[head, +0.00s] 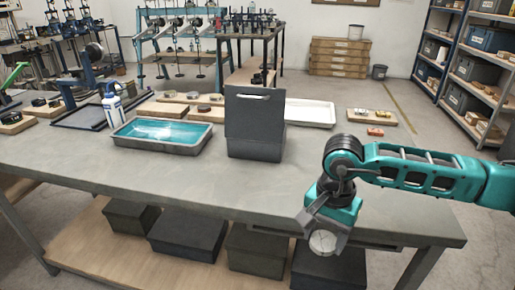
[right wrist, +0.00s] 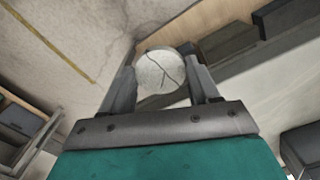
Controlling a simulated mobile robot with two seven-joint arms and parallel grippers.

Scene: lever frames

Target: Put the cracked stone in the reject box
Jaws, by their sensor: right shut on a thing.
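My right gripper (head: 323,232) is shut on a round, pale grey stone (head: 322,242), held out at the front edge of the table, right of centre. In the right wrist view the stone (right wrist: 160,72) sits between the two fingertips, with dark branching cracks across its face. A tall dark grey box (head: 254,130) with a pale slot or handle near its top stands on the table, up and left of the gripper. It looks like the reject box, but I see no readable label, and its inside is hidden. My left gripper is out of view.
On the grey table (head: 170,175), a tray of blue-green liquid (head: 163,135) and a spray bottle (head: 112,105) stand left of the box. A white tray (head: 310,113) lies behind it. Dark bins (head: 186,236) fill the lower shelf. The tabletop before the box is clear.

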